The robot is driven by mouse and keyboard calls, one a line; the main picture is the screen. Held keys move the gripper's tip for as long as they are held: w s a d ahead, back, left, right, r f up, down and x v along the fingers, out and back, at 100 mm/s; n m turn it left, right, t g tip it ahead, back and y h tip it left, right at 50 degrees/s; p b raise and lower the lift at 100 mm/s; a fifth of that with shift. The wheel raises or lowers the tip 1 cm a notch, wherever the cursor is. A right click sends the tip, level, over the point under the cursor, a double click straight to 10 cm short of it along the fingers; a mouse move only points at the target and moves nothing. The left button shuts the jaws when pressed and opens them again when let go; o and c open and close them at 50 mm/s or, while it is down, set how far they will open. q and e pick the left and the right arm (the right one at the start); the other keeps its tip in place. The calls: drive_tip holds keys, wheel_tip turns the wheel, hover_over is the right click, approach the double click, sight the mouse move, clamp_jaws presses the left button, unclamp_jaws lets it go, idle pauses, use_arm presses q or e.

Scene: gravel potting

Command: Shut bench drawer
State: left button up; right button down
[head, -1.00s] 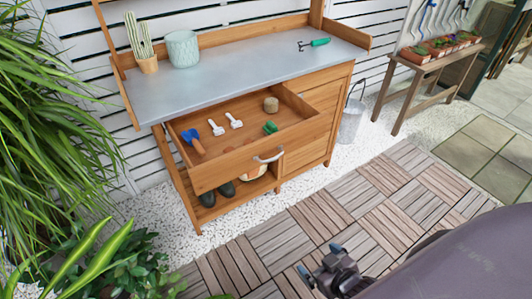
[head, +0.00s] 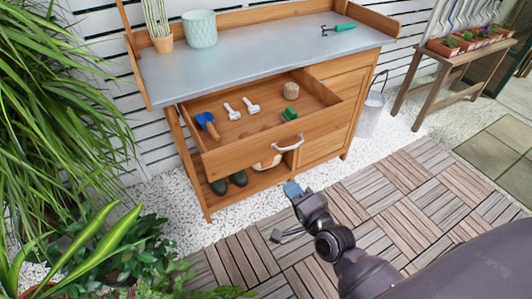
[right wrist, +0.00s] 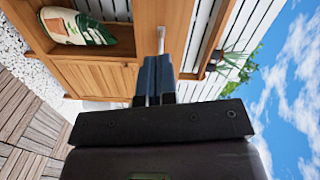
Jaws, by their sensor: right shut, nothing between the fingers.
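The bench drawer (head: 245,152) is pulled out of the wooden potting bench, with a pale bar handle (head: 287,146) on its front. Inside lie a blue-headed tool with a wooden grip (head: 207,124), two white items (head: 241,107), a tan roll (head: 291,91) and a green item (head: 289,114). My right gripper (head: 283,210) is shut and empty, in front of and below the drawer front in the head view. In the right wrist view its blue fingers (right wrist: 156,80) are together, lined up with the handle (right wrist: 161,40); I cannot tell whether they touch. My left gripper is not in view.
The grey benchtop (head: 265,62) carries a cactus pot (head: 162,43), a pale planter (head: 199,29) and a green-handled hand fork (head: 338,28). Dark boots (head: 229,182) stand on the shelf below. A metal bucket (head: 371,116) stands right of the bench. Wooden deck tiles (head: 390,190) are clear.

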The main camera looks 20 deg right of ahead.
drive_tip(key=m, duration=0.2)
drive_tip(key=b, duration=0.2)
approach(262, 148)
drive_tip(key=shift+m+h, duration=0.3)
drive_tip(key=shift+m, duration=0.1)
drive_tip(key=w, duration=0.6)
drive_tip(key=shift+w+a+f, duration=0.2)
drive_tip(key=shift+w+a, duration=0.1)
drive_tip(key=shift+w, duration=0.4)
drive_tip(key=shift+r, duration=0.1)
